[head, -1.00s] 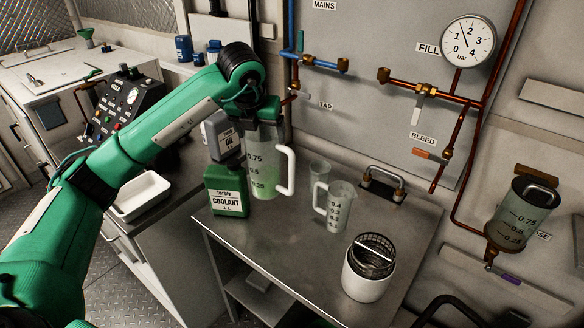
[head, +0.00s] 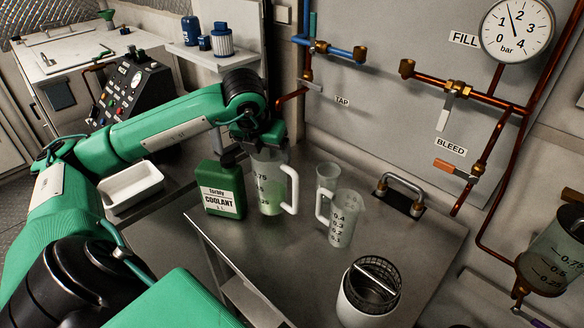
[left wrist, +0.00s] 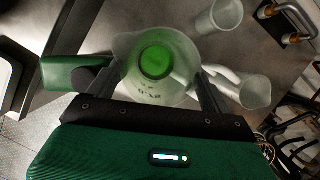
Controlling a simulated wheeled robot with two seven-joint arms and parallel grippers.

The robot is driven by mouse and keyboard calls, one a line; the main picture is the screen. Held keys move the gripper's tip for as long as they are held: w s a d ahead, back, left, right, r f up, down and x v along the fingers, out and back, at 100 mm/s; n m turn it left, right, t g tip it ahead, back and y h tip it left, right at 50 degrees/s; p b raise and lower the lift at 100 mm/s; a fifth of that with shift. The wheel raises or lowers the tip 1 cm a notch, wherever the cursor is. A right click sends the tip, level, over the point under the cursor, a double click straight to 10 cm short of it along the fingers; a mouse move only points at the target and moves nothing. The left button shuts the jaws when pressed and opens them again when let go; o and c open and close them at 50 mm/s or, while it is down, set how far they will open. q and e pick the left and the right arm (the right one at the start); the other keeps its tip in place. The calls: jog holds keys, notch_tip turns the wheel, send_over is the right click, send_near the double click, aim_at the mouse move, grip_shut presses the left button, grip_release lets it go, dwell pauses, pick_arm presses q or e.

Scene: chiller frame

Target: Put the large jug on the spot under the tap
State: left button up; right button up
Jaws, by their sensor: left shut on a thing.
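The large jug (head: 268,188) is clear, with a pale handle on its right side, dark scale marks and green at its lower part. My left gripper (head: 262,148) is shut on its upper part from above. The jug looks upright; I cannot tell whether its base touches the bench. The left wrist view looks down into the jug (left wrist: 140,83), with the left gripper's fingers (left wrist: 163,88) on either side. The tap's copper spout (head: 291,98) is just above and behind the gripper. I cannot make out the spot under it. My right gripper is not in view.
A green coolant can (head: 222,190) stands close left of the jug. A smaller jug (head: 342,217) and a clear cup (head: 327,177) stand to its right. A white pot with a mesh basket (head: 368,290) is at the front. The bench (head: 420,245) is free at the right.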

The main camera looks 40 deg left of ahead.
pick_arm(q)
jog(key=w+a+f+p, duration=0.3)
jog(key=w+a+p, duration=0.4)
jog(key=w, duration=0.8)
jog(key=a, duration=0.3)
jog(key=shift+f, duration=0.2)
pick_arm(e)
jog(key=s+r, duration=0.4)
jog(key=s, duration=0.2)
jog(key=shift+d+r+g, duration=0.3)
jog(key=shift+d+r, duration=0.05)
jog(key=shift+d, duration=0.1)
